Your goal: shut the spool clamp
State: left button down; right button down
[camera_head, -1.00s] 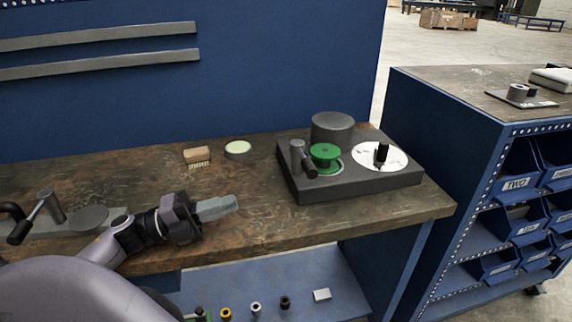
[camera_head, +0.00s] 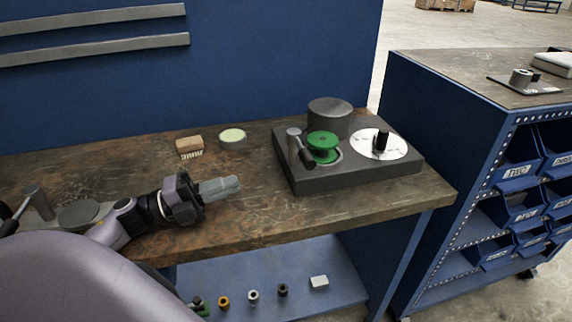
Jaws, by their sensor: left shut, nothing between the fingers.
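A dark grey device base (camera_head: 350,178) stands on the right part of the bench. On it are a green spool (camera_head: 323,139), a grey post (camera_head: 293,146) with a dark lever (camera_head: 306,157) at the spool's left, a grey cylinder (camera_head: 329,116) behind and a white dial (camera_head: 394,147) with a black knob (camera_head: 381,141). The post and lever look like the spool clamp; I cannot tell how far it is closed. My left gripper (camera_head: 222,187) is shut and empty, left of the base and apart from it, pointing right. My right gripper is not in view.
A brush (camera_head: 190,146) and a pale-topped round tin (camera_head: 232,138) sit behind my left gripper on the bench (camera_head: 270,215). Another post (camera_head: 38,203) and a grey disc (camera_head: 79,215) are at the left. The bench between gripper and base is clear.

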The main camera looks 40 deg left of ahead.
pick_arm(q)
jog(key=p+x, duration=0.2)
jog(key=x, duration=1)
jog(key=shift+w+d, duration=0.2)
jog(key=shift+d+r, duration=0.1)
jog(key=shift+r, duration=0.05)
